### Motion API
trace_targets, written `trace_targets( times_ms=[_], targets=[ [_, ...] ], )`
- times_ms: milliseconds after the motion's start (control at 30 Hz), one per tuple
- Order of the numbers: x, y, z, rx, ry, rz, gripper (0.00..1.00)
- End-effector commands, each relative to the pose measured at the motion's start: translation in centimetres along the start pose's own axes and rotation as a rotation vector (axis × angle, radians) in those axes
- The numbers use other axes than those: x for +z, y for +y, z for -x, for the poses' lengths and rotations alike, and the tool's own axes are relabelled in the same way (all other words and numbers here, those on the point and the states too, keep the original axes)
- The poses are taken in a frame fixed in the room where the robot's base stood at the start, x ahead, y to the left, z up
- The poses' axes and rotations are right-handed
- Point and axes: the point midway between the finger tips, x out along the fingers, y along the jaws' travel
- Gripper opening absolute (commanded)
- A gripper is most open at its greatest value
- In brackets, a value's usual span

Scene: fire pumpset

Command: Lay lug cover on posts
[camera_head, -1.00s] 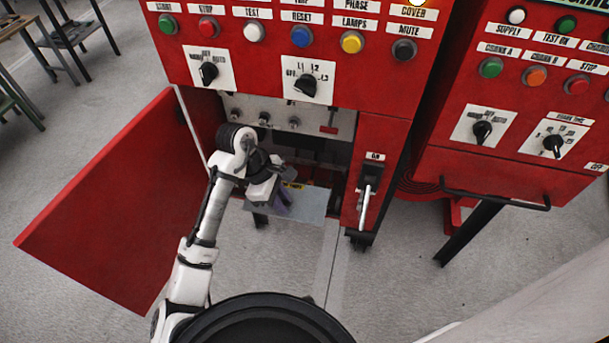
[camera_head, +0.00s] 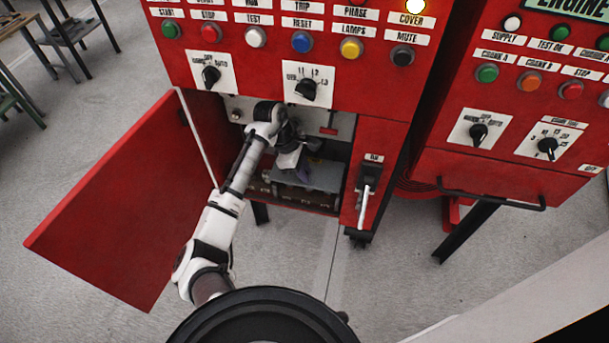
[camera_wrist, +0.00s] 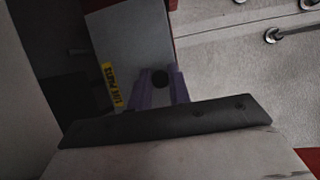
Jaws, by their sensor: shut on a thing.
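The lug cover (camera_head: 322,175) is a flat grey plate inside the open red cabinet's lower bay. In the wrist view the cover (camera_wrist: 132,42) shows a yellow "LIVE PARTS" label and a dark round knob. My gripper (camera_head: 303,173) is over the plate; its purple fingers (camera_wrist: 160,88) are shut on the cover at the knob. Metal posts (camera_wrist: 272,35) stick out from a pale panel at the right of the wrist view; one post (camera_head: 236,115) shows in the head view left of my wrist. Contact between cover and posts cannot be seen.
A dark row of parts (camera_head: 300,197) lies under the cover's front edge. The open red door (camera_head: 120,205) stands left of my arm. A handle with a white lever (camera_head: 367,195) is on the bay's right side. The control panel (camera_head: 300,50) overhangs the bay.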

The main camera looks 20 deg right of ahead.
Motion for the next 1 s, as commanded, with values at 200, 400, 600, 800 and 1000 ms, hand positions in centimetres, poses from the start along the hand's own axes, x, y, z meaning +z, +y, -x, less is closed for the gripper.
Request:
trace_targets(
  times_ms=[200,400,600,800,1000],
  targets=[
    [-1.2,0.0,-2.6,-0.002,0.002,0.003,0.00],
    [-1.3,0.3,-3.3,-0.001,0.000,0.001,0.00],
    [-1.3,0.3,-3.4,-0.001,0.000,0.001,0.32],
    [-1.3,0.3,-3.3,-0.001,0.000,0.001,0.41],
    [-1.3,0.3,-3.0,0.000,0.000,0.001,0.41]
  ],
)
